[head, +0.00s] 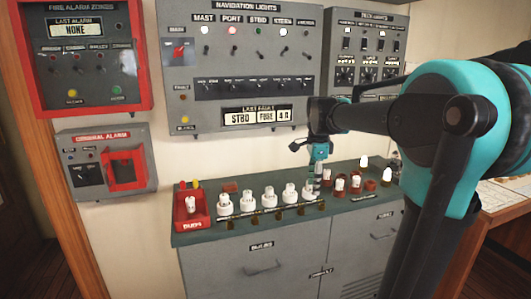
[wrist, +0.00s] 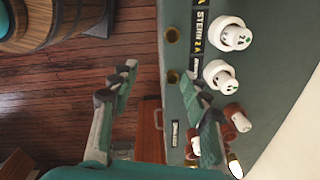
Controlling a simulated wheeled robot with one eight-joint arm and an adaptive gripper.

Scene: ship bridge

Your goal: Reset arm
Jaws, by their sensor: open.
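My gripper (head: 315,176) hangs at the end of my arm, just above the right part of the green-topped cabinet counter (head: 222,230), in front of the row of white fuses. In the wrist view my gripper (wrist: 158,82) has its two fingers spread wide with nothing between them. One finger is over the counter's edge and the other is over the wooden floor. In the head view the gripper partly hides the right end of the white fuse row.
White fuses (head: 247,204) stand along the counter, with a red tray (head: 191,209) at its left end and red-based bulbs (head: 340,183) at right. The navigation lights panel (head: 235,75) is on the wall behind.

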